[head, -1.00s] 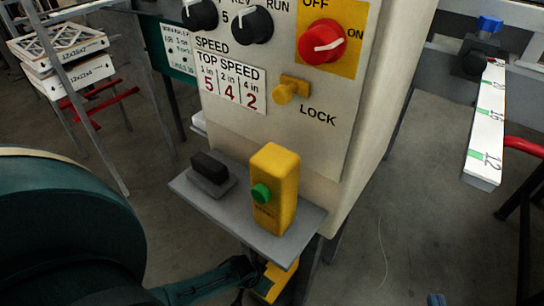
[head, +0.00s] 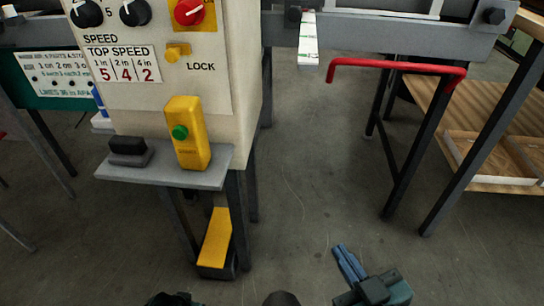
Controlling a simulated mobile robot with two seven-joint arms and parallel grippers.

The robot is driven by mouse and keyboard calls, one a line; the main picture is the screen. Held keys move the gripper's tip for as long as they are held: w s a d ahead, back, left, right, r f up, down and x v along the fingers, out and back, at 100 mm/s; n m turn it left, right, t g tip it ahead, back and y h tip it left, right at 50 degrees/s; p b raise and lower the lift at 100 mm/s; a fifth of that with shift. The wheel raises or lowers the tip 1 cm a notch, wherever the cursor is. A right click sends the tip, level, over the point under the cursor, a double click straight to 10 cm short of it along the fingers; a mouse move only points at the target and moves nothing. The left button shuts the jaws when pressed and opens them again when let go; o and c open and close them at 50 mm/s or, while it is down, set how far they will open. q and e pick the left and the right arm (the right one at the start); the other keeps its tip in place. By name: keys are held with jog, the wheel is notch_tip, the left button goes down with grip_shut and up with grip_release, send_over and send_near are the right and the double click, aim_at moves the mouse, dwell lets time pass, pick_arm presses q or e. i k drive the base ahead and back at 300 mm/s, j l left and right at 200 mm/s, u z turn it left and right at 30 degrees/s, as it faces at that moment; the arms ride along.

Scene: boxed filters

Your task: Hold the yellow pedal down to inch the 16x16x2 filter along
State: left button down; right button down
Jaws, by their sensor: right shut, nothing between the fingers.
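The yellow pedal (head: 215,238) is low under the machine's shelf, in a dark housing near the floor, and nothing touches its visible top. My right gripper (head: 349,263) is at the bottom, to the right of the pedal and well apart from it. Its blue fingers are together and empty. I cannot make out my left gripper; dark shapes at the bottom edge are cut off. I cannot make out the 16x16x2 filter.
The control panel (head: 170,75) stands above the shelf (head: 185,178), which carries a yellow box (head: 188,133) with a green button. A marked white rule (head: 308,38), a red bent bar (head: 395,66) and a wooden shelf unit (head: 490,140) are to the right. Open floor lies between.

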aim_at(213, 253)
jog(key=k, duration=0.85)
